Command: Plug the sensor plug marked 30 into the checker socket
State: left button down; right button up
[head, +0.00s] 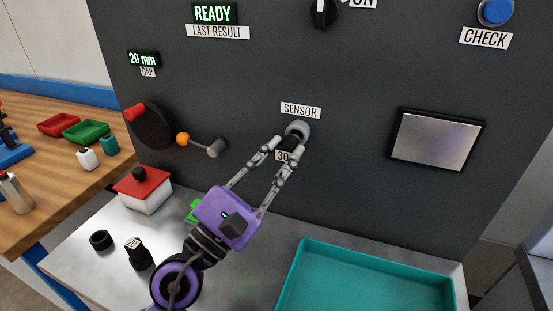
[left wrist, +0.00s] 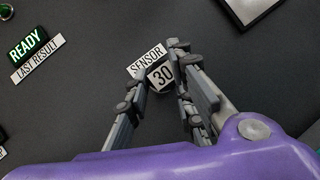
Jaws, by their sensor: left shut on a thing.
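The black sensor plug marked 30 (head: 288,142) is at the front of the round grey checker socket (head: 302,129), under the SENSOR label (head: 300,111). My left gripper (head: 284,149) is shut on this plug, with a finger on each side. In the left wrist view, the 30 label (left wrist: 162,75) sits between the fingertips, just below the SENSOR label (left wrist: 147,60). The plug hides part of the socket, so I cannot tell how deep it sits. My right gripper is not in view.
A black plug with a white label (head: 139,256) and a black ring (head: 100,240) stand on the grey bench. A red-lidded box (head: 147,193) is behind them. A teal tray (head: 365,252) lies at the right.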

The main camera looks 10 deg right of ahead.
pick_arm(q)
jog(key=shift+w+d, duration=0.3)
jog(key=shift+w, duration=0.15)
jog(key=shift+w+d, duration=0.35)
jog(key=shift+w, duration=0.2)
jog(key=c, duration=1.4)
grip_release()
jog(key=shift+c, duration=0.2)
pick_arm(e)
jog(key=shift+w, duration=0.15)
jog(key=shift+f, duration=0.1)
